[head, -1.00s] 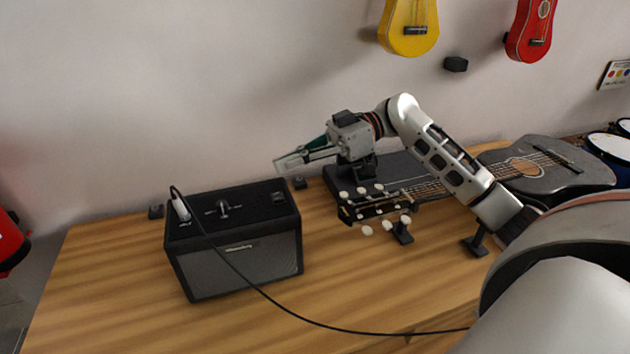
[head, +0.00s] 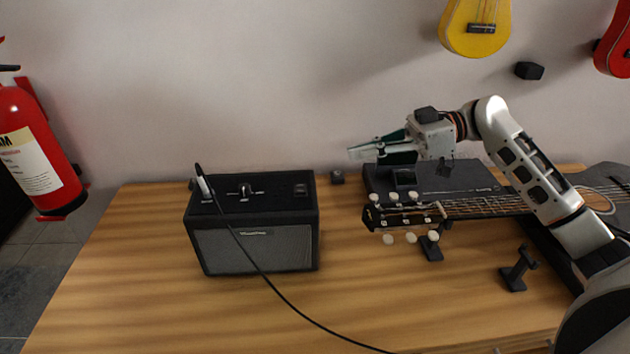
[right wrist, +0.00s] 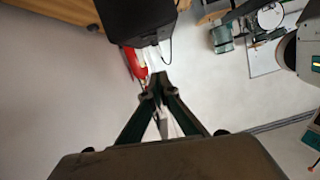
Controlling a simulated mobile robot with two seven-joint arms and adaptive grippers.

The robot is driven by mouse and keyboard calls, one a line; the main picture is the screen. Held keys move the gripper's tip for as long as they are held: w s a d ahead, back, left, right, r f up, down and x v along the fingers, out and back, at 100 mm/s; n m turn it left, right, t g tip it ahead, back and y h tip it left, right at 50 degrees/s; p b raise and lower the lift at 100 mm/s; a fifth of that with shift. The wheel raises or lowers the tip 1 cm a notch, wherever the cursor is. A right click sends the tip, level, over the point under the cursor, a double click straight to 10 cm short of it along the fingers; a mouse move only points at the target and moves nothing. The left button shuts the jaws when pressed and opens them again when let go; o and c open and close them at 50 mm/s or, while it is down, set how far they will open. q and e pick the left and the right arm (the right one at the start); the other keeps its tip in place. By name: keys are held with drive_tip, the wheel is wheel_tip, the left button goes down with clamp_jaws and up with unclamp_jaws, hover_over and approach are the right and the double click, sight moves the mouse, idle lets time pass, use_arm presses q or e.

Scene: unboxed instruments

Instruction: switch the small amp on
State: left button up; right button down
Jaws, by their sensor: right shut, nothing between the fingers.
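The small amp (head: 252,226) is a black box with a grey grille, standing upright on the wooden table left of centre in the head view. Its top panel holds a dark knob or selector (head: 245,191) in the middle and a small rocker-like switch (head: 300,189) at the right. A white plug (head: 204,187) with a black cable sits at the panel's left. The amp also shows, dark, at the top of the right wrist view (right wrist: 135,18). My right gripper (head: 355,153) is shut and empty, above and to the right of the amp, apart from it. My left gripper is out of view.
A guitar (head: 480,207) lies on the table at the right, its headstock near a black stand (head: 431,248). A black case (head: 440,180) lies behind it. The cable (head: 290,304) crosses the front table. A red extinguisher (head: 38,150) hangs at the left. The table's left part is clear.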

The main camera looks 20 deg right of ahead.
use_arm(q)
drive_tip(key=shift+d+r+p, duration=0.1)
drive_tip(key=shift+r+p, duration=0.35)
drive_tip(key=shift+p, duration=0.2)
use_arm(e)
hover_over(313, 194)
drive_tip(key=shift+w+a+f, duration=0.1)
drive_tip(key=shift+w+f, duration=0.05)
drive_tip(key=shift+f, duration=0.4)
drive_tip(key=shift+w+f, duration=0.15)
drive_tip(key=shift+f, duration=0.4)
wheel_tip(313, 194, down, 3)
drive_tip(key=shift+s+r, duration=0.1)
drive_tip(key=shift+s, duration=0.05)
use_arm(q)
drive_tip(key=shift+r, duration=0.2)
use_arm(e)
drive_tip(key=shift+f, duration=0.7)
drive_tip(key=shift+s, duration=0.1)
